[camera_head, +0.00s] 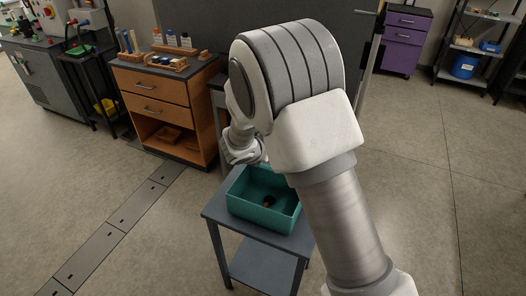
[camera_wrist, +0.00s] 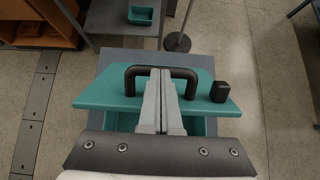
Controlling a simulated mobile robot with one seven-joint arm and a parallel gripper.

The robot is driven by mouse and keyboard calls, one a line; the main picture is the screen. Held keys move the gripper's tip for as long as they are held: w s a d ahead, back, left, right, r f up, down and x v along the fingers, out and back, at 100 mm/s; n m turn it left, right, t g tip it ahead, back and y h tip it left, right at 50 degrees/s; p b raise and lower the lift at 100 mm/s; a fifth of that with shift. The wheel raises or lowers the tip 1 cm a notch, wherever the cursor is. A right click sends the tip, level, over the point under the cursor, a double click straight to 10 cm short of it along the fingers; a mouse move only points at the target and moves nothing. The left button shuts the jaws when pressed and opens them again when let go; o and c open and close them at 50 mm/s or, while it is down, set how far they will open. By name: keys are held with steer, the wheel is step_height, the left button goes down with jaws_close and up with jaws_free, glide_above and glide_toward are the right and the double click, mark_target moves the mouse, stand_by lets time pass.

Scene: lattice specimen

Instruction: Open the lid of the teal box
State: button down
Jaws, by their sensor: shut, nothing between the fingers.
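The teal box (camera_head: 245,213) stands on a small grey table; its inside shows in the head view, with a small dark and reddish thing (camera_head: 268,202) in it. In the wrist view the teal lid (camera_wrist: 105,96) has a black bar handle (camera_wrist: 131,78) and a small black block (camera_wrist: 220,91) at its right. The lid looks tilted up at its near edge, with the box wall (camera_wrist: 198,126) showing below it. My gripper (camera_wrist: 163,72) is shut and empty, its fingers over the middle of the handle; I cannot tell whether they touch it. The fingertips are hidden in the head view.
The small table (camera_head: 215,213) has a lower shelf. An orange drawer cabinet (camera_head: 165,105) stands behind it to the left. A smaller teal tray (camera_wrist: 140,15) sits on another table beyond. Floor around is mostly clear.

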steer(key=w, duration=0.1)
steer(key=w+d+r+p, duration=0.1)
steer(key=w+p, duration=0.1)
steer(key=shift+w+d+r, duration=0.2)
steer(key=shift+w+d, duration=0.05)
steer(key=shift+w, duration=0.15)
steer(key=shift+r, duration=0.15)
stand_by(1.1)
